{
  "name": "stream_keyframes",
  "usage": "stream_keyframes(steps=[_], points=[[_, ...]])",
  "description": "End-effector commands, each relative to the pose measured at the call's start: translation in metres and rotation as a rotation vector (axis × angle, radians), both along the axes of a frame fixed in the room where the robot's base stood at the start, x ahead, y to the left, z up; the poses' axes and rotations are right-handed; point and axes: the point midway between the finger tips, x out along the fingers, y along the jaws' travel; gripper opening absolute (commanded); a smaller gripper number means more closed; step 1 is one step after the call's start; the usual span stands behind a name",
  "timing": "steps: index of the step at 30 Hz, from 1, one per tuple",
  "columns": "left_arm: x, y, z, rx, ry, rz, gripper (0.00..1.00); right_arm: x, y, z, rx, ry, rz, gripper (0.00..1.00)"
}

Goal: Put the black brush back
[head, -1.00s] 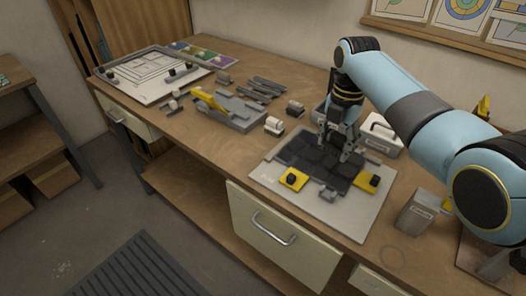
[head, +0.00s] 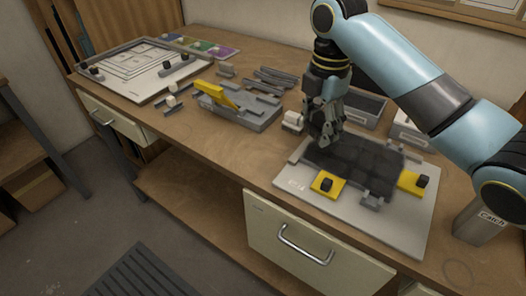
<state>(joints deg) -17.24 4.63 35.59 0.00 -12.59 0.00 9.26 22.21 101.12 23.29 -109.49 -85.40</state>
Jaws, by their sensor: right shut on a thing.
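My right gripper (head: 325,140) comes in from the upper right, pointing down over the back left edge of the dark panel on the white board (head: 402,232). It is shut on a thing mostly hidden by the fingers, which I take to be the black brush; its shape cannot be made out. A small white block with a grey side (head: 293,121) stands on the bench just left of the gripper. Whether the fingertips touch the panel cannot be told. My left gripper is not in view.
A grey tray with a yellow piece (head: 212,94) stands left of the gripper. Grey bars (head: 275,78) lie behind it. A white drawing board (head: 130,65) is at the far left. A box (head: 368,108) stands behind the dark panel, and a grey "Catch" container (head: 478,226) at right.

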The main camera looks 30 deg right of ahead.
Motion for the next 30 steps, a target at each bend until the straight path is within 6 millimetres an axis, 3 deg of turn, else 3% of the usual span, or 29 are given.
stream_keyframes(steps=[5,12,17,24,30], points=[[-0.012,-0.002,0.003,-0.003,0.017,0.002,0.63,0.038,0.028,-0.024,0.009,0.000,0.000,0.19],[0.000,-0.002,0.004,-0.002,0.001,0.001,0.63,0.078,0.054,-0.054,0.003,0.000,0.001,0.19],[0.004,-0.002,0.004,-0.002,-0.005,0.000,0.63,0.087,0.059,-0.062,0.001,-0.001,0.002,0.19],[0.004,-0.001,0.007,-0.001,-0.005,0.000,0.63,0.086,0.059,-0.096,0.001,0.001,0.002,0.19],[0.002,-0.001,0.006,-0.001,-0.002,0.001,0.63,0.087,0.059,-0.101,0.001,-0.002,0.002,0.19]])
